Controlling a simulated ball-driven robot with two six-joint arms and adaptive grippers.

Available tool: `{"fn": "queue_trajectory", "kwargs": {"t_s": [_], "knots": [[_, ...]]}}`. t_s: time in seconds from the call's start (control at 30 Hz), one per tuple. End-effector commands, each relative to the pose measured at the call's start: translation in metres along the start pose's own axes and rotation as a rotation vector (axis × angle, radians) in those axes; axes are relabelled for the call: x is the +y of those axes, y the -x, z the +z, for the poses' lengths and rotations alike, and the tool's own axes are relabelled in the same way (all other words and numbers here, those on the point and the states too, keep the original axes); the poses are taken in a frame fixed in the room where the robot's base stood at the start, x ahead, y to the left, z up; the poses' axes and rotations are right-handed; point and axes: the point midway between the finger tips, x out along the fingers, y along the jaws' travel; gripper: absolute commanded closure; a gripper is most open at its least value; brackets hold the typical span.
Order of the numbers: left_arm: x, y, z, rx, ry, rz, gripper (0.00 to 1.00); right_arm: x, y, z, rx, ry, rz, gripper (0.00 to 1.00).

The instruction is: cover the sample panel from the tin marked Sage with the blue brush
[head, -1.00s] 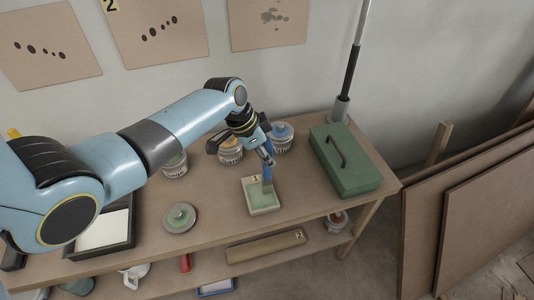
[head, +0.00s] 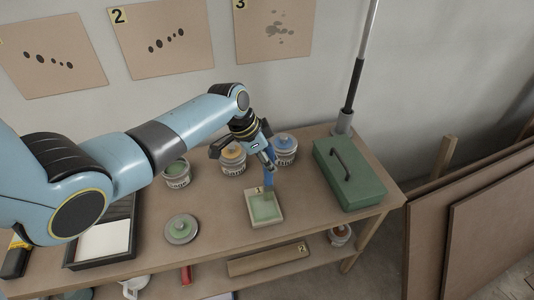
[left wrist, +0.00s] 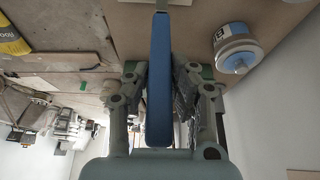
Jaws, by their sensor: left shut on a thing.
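My left gripper (head: 268,154) is shut on the blue brush (head: 270,178), which points down with its bristles over the back part of the sample panel (head: 265,210). Contact is hard to tell. The panel is a small pale-edged square marked 1, its visible face green. In the left wrist view the brush's blue handle (left wrist: 160,85) runs between the fingers of my left gripper (left wrist: 160,72). An open tin (head: 177,174) with green inside stands at the left; its label is too small to read. My right gripper is not in view.
A lid (head: 181,229) with green on it lies left of the panel. Tins with orange (head: 232,160) and blue (head: 284,149) tops stand behind. A green box (head: 350,178) is at the right, a dark-rimmed tray (head: 128,245) at the left. A shelf lies below.

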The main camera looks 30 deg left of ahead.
Motion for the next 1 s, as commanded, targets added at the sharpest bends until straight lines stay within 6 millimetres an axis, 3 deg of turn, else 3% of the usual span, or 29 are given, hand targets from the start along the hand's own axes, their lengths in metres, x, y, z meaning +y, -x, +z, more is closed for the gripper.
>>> {"fn": "queue_trajectory", "kwargs": {"t_s": [0.1,0.27,0.8,1.0], "knots": [[0.013,0.003,-0.002,0.001,0.000,0.001,1.00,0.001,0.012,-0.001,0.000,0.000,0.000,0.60],[0.020,0.001,0.000,0.000,0.000,0.000,1.00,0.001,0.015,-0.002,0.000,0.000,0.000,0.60],[-0.020,-0.003,0.001,0.000,0.000,0.000,1.00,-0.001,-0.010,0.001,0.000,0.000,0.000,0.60],[-0.013,-0.001,0.001,-0.002,0.001,0.002,1.00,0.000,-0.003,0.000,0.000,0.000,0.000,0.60]]}}
